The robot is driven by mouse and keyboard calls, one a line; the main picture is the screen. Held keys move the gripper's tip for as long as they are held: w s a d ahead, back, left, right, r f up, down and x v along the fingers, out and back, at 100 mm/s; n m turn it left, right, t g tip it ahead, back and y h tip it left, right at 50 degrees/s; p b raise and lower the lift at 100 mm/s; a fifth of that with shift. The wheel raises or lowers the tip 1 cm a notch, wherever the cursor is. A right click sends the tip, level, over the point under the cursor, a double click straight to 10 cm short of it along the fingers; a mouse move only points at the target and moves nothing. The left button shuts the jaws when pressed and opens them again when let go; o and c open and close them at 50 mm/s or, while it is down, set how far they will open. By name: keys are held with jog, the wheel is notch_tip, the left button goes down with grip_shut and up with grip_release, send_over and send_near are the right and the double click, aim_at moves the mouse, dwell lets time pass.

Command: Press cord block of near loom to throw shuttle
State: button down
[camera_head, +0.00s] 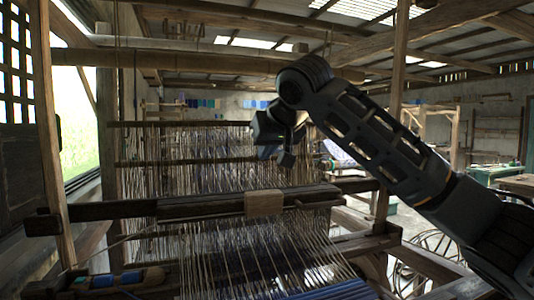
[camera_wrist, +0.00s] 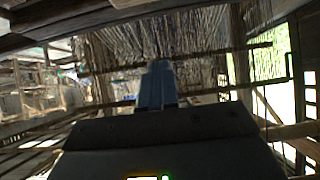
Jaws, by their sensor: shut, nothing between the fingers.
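The near loom's cord block (camera_head: 263,203) is a pale wooden block on the front of the dark horizontal beam (camera_head: 190,207), in the middle of the head view. My gripper (camera_head: 286,160) is above the beam and the block, apart from both, in front of the hanging cords. In the wrist view my gripper (camera_wrist: 158,70) shows shut and empty, pointing toward the cords (camera_wrist: 150,40). I cannot make out the block in the wrist view. A wooden piece with blue thread (camera_head: 103,281) lies at the lower left of the loom; I cannot tell if it is the shuttle.
Blue and pale warp threads (camera_head: 250,255) stretch below the beam. A wooden upright (camera_head: 397,110) stands right of the loom behind my arm. Another post (camera_head: 52,130) and a window (camera_head: 76,125) are at left. A spoked wheel (camera_head: 425,255) stands low at right.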

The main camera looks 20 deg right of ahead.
aim_at(264, 192)
jog(key=f+b, duration=0.1)
jog(key=f, duration=0.1)
jog(key=w+f+b, duration=0.1)
jog(key=f+b, duration=0.1)
jog(key=w+f+b, duration=0.1)
jog(key=f, duration=0.1)
jog(key=shift+w+d+f+b, duration=0.15)
jog(key=shift+f+b, duration=0.15)
jog(key=shift+b, duration=0.05)
notch_tip(264, 192, down, 2)
jog(key=shift+b, duration=0.4)
notch_tip(264, 192, up, 5)
jog(key=p, duration=0.4)
jog(key=shift+r, duration=0.2)
jog(key=shift+f, duration=0.1)
